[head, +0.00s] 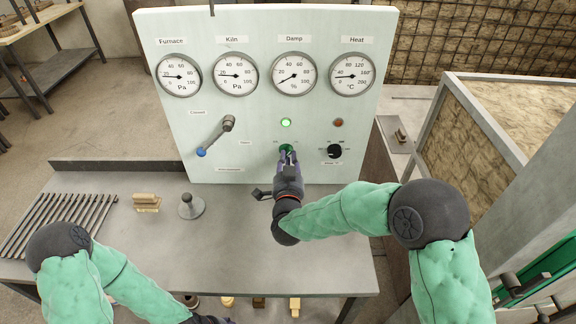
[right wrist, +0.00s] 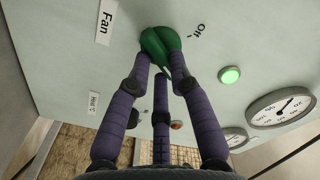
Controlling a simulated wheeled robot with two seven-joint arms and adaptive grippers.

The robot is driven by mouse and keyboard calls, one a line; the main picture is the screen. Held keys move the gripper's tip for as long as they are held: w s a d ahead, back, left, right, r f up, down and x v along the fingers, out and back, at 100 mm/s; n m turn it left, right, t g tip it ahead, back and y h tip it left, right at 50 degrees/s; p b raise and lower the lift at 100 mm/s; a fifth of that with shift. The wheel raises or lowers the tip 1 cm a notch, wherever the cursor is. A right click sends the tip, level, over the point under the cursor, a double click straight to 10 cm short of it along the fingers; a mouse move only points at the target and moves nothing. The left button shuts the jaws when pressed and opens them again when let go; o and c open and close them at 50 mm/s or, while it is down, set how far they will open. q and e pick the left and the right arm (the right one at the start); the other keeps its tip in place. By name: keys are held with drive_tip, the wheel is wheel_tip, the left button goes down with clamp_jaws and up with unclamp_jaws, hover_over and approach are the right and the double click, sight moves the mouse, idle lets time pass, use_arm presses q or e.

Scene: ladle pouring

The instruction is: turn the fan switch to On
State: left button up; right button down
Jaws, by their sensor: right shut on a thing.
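The fan switch is a green knob (right wrist: 161,46) on the pale upright panel, below a lit green lamp (head: 286,122). In the right wrist view, a "Fan" label (right wrist: 105,22) and the word "Off" (right wrist: 196,31) sit beside the knob. My right gripper (right wrist: 160,65) is shut on the knob, its purple fingers around it. In the head view the gripper and fingers (head: 288,160) cover part of the knob (head: 286,148). The knob's exact pointing is hard to tell. My left arm lies at the lower left; its gripper is cut off by the bottom edge.
The panel (head: 200,125) carries several gauges, a lever with a blue end (head: 201,152), and a black knob (head: 335,151) under an orange-brown lamp (head: 338,122). A wooden block (head: 146,202), a metal stand (head: 191,206) and a metal rack (head: 60,220) occupy the bench's left. The bench middle is clear.

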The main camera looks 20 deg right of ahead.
drive_tip(key=shift+f+m+b, duration=0.2)
drive_tip(key=shift+m+b, duration=0.65)
drive_tip(key=shift+m, duration=0.25)
drive_tip(key=c, duration=1.1)
unclamp_jaws()
drive_tip(key=shift+r, duration=0.1)
drive_tip(key=v, duration=1.2)
